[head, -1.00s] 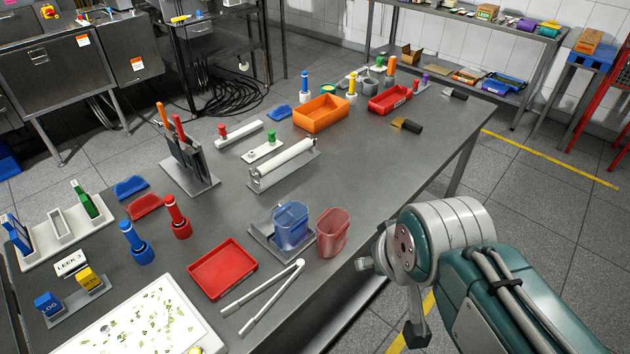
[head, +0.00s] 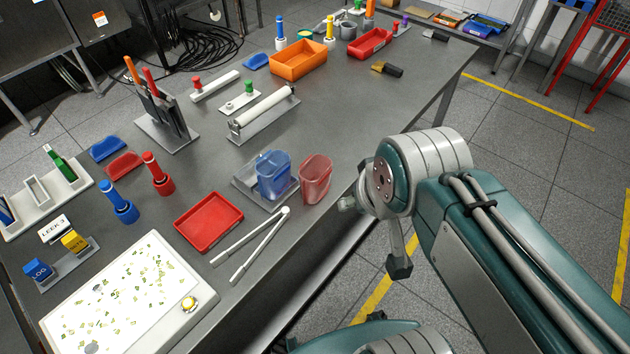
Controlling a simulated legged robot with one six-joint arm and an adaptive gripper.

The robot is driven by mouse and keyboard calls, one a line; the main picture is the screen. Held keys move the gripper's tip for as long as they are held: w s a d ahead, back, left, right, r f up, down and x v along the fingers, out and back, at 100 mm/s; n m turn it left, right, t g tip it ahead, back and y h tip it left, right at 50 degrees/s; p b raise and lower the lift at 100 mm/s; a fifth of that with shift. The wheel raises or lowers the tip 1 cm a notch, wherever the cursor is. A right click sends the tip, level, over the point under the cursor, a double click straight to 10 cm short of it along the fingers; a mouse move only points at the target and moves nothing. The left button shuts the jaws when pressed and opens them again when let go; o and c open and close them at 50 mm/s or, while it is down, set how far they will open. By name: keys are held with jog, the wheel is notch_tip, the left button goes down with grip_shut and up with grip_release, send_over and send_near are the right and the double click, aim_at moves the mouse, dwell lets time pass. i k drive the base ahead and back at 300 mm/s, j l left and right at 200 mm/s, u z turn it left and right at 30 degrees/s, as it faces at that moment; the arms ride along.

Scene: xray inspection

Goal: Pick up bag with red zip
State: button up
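I cannot make out a bag with a red zip in the head view. A translucent red container (head: 315,178) stands near the table's right edge, beside a translucent blue container (head: 273,176) on a grey plate. My arm (head: 430,180) is folded off the table's right edge. A dark-tipped grey part (head: 398,262), which may belong to my gripper, hangs below the arm's rounded joint. The rest of the gripper is hidden, so I cannot tell whether it is open or shut.
A red tray (head: 208,221), white tongs (head: 252,245) and a lit white panel with green bits (head: 130,295) lie at the near end of the grey table (head: 335,115). A roller (head: 263,112) and an orange bin (head: 298,60) stand farther back.

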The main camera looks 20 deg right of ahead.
aim_at(314, 173)
jog(key=i+l, duration=0.15)
jog(key=l, duration=0.2)
jog(key=i+l+u, duration=0.1)
jog(key=l, duration=0.25)
jog(key=i+l, duration=0.2)
jog(key=l, duration=0.2)
